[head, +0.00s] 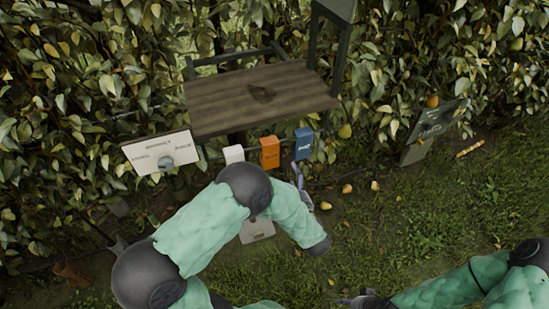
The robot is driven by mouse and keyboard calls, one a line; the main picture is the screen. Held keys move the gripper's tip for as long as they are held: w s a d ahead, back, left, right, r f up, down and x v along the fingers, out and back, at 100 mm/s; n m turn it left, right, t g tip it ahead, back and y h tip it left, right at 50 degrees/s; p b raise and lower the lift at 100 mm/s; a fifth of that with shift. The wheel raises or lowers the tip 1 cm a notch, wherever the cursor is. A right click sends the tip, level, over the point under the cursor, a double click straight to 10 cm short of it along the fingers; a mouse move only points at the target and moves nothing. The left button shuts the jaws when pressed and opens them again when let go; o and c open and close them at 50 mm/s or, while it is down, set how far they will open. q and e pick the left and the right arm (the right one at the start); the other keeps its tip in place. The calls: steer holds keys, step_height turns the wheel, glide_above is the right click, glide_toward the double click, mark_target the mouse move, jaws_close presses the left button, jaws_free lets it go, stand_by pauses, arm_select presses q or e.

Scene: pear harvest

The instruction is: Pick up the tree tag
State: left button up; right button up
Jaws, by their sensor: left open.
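I cannot tell for sure which thing is the tree tag. A pale, flat piece with a dark spot (257,231) lies low behind my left arm, partly hidden by it. A white (233,154), an orange (270,152) and a blue (303,144) tag-like piece hang in a row below the wooden shelf's front edge. My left gripper (304,193) is open, just below the blue piece and partly hidden behind my own wrist; I see nothing held in it. My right gripper (348,300) is at the bottom edge, small and mostly cut off.
The wooden shelf (225,105) stands against a leafy hedge. A white sign (143,148) with a grey knob is at its left. A dark board (437,121) leans at the right. Several yellow pears (347,188) lie on the grass. The right-hand grass is mostly open.

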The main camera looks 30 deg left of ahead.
mark_target(275, 159)
arm_select(q)
steer(key=b+x, duration=0.3)
steer(key=x, duration=0.4)
steer(key=shift+a, duration=0.15)
steer(key=shift+w+a, duration=0.2)
steer(key=shift+r, duration=0.1)
steer(key=shift+c, duration=0.3)
steer(key=c, duration=1)
